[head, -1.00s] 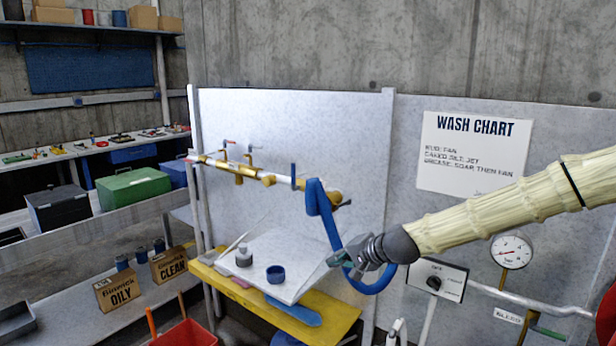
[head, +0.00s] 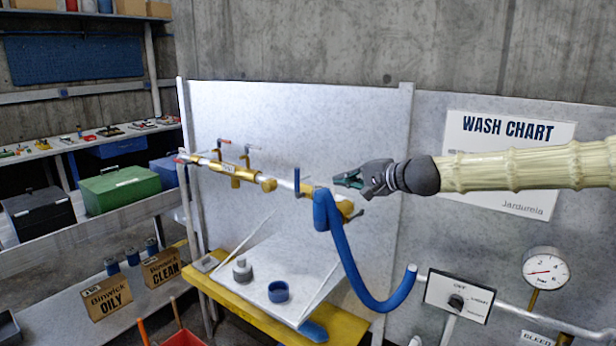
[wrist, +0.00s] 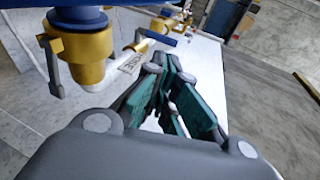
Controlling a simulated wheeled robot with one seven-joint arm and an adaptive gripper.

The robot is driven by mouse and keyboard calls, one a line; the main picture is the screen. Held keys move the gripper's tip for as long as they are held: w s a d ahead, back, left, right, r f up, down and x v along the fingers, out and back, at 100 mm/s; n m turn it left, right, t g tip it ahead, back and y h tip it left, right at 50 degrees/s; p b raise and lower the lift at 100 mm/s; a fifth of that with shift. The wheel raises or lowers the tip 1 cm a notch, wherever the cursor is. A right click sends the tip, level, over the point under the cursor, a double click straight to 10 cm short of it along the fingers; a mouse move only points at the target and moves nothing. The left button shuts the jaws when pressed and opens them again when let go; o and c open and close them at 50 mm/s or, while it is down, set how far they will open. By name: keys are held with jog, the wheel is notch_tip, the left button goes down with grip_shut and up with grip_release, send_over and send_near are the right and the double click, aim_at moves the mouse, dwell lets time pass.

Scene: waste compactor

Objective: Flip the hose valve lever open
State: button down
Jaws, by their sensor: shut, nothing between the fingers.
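A brass-and-white pipe (head: 283,184) runs along the pale splash panel. A blue lever (head: 296,180) stands upright on it, just left of the looped blue hose (head: 345,255). In the wrist view a blue lever (wrist: 160,38) shows beyond the fingers, beside a brass fitting (wrist: 85,45) with a blue collar. Two smaller levers, one red-tipped (head: 224,142), stand farther left on the pipe. My gripper (head: 340,180) is shut and empty, right of the upright lever and above the hose's brass end. Its green-padded fingers (wrist: 165,72) point toward the pipe. I see no contact with the lever.
A sloped white board (head: 250,262) with a grey pot and a blue ring lies below on a yellow bench (head: 350,325). A switch box (head: 459,297) and gauge (head: 547,270) are at lower right. The air left of my gripper is mostly clear.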

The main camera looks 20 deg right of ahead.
jog(key=shift+d+f, duration=0.1)
jog(key=shift+d, duration=0.15)
jog(key=shift+w+a+f, duration=0.1)
jog(key=shift+w+f, duration=0.3)
jog(key=shift+w, duration=0.2)
jog(key=shift+w+a+f, duration=0.1)
jog(key=shift+w+f, duration=0.25)
jog(key=shift+w, duration=0.45)
jog(key=shift+a+r, duration=0.1)
jog(key=shift+a, duration=0.2)
jog(key=r+p+x, duration=0.1)
jog(key=p+x, duration=0.2)
jog(key=x, duration=0.9)
jog(key=shift+w, duration=0.15)
